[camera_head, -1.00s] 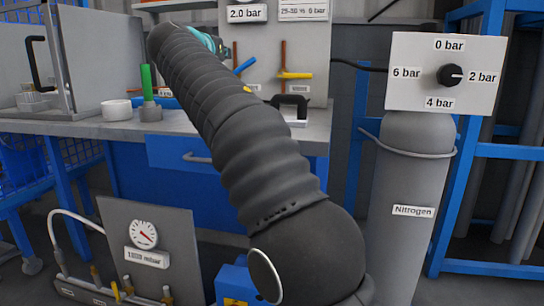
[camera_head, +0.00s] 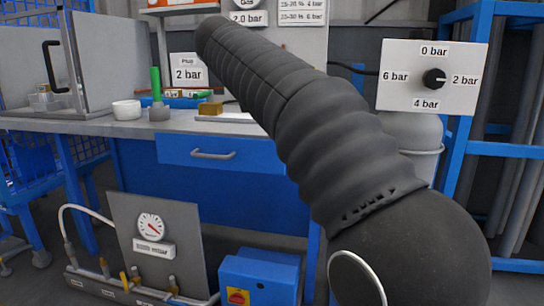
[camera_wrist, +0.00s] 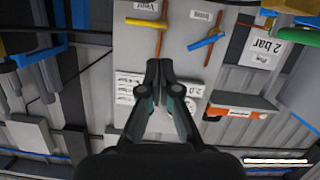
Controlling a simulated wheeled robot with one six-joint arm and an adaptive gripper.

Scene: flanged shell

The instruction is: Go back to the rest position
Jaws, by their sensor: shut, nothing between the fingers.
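My gripper (camera_wrist: 165,92) shows in the wrist view with its two fingers together and nothing between them. It is in front of the grey valve panel (camera_wrist: 186,50), apart from it as far as I can tell. The panel carries a yellow valve handle (camera_wrist: 146,22) and a blue valve handle (camera_wrist: 205,41). In the head view my dark, ribbed arm rises from the lower right to the upper middle and hides part of the panel. The gripper itself is hidden behind the arm there.
A workbench (camera_head: 75,124) with a blue drawer (camera_head: 222,153) holds a white ring (camera_head: 127,110) and a green rod (camera_head: 155,84). A gauge board (camera_head: 160,238) and blue box (camera_head: 258,279) stand low in front. A pressure dial plate (camera_head: 432,77) and grey cylinder (camera_head: 415,132) are right.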

